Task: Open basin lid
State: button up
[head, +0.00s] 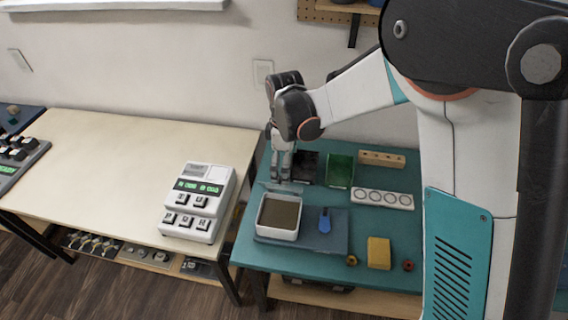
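The white basin (297,234) stands on a dark blue mat (335,228) on the teal table. Its top is uncovered and a flat brownish surface shows inside. A thin pale, see-through panel (266,186), which looks like the lid, shows just behind the basin's back rim. I cannot tell whether it is hinged to the basin or loose. My gripper (281,180) points down at this panel, behind the basin. Its fingertips are at or very near the panel. They are too small to show whether they grip it.
A blue-handled tool (324,220) lies right of the basin. Behind are a green bin (340,170), a dark bin (307,168), a wooden block (382,159) and a white strip with rings (382,199). A yellow block (379,253) is in front. A keypad device (199,202) stands on the left table.

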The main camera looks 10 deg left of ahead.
jog(key=shift+d, duration=0.1)
jog(key=shift+c, duration=0.5)
jog(key=shift+w+r, duration=0.15)
jog(key=shift+w+r+p, duration=0.2)
jog(key=shift+w+r, duration=0.1)
jog(key=shift+w, duration=0.2)
jog(key=shift+w+r+p, duration=0.2)
jog(key=shift+w+r, duration=0.05)
jog(key=shift+w, duration=0.2)
jog(key=shift+c, duration=0.7)
jog(key=shift+w+d+r+p, duration=0.1)
jog(key=shift+w+r+p, duration=0.15)
jog(key=shift+w, duration=0.35)
jog(key=shift+w+d+r+p, duration=0.15)
jog(key=shift+w+r, duration=0.2)
jog(key=shift+w, duration=0.25)
jog(key=c, duration=0.6)
jog(key=shift+w+d+r+p, duration=0.1)
jog(key=shift+w+r+p, duration=0.6)
jog(key=shift+w, duration=0.85)
jog(key=shift+w+d+r+p, duration=0.1)
jog(key=shift+w+r+p, duration=0.25)
jog(key=shift+w+r, duration=0.95)
jog(key=shift+w+r+p, duration=0.5)
jog(key=shift+w+r, duration=0.05)
jog(key=shift+w, duration=1.25)
